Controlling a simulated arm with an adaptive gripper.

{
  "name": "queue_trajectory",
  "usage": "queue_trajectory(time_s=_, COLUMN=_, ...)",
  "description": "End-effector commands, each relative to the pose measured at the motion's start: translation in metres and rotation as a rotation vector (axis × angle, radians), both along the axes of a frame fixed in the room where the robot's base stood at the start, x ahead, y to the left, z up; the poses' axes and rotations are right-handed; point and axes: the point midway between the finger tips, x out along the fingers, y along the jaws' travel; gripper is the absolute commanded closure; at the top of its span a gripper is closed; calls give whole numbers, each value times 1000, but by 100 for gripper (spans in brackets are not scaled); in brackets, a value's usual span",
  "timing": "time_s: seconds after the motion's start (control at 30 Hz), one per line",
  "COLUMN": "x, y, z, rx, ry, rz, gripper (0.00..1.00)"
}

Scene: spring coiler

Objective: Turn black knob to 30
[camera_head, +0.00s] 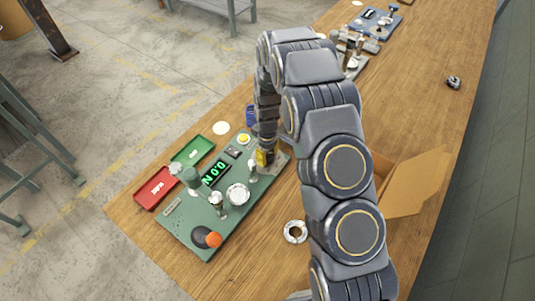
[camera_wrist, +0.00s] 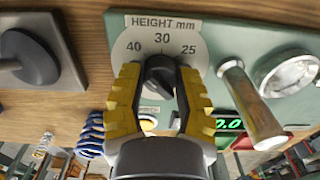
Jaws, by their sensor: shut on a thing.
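The black knob (camera_wrist: 160,75) sits on a pale round dial (camera_wrist: 200,54) labelled "HEIGHT mm", with 40 on the left, 30 at the top and 25 on the right. My gripper (camera_wrist: 160,72) has its yellow fingers shut on the knob, one on each side. The fingers partly cover the knob, and I cannot tell exactly which number it points to. In the head view my gripper (camera_head: 265,158) is at the right end of the green panel (camera_head: 188,228), and the knob is hidden.
A metal lever (camera_wrist: 250,105) and a round gauge (camera_wrist: 288,72) stand right of the dial. A dark knob (camera_wrist: 30,57) is on a plate at left. The panel also has an orange-red button (camera_head: 213,240) and a display (camera_head: 215,173). Red (camera_head: 140,194) and green trays (camera_head: 207,145) lie behind.

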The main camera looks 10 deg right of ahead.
Motion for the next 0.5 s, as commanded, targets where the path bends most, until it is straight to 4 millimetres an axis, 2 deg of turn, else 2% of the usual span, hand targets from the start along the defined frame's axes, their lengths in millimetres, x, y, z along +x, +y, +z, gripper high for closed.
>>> queue_trajectory(time_s=0.5, x=0, y=0, z=-1, rx=0, ry=0, rz=-377, gripper=100)
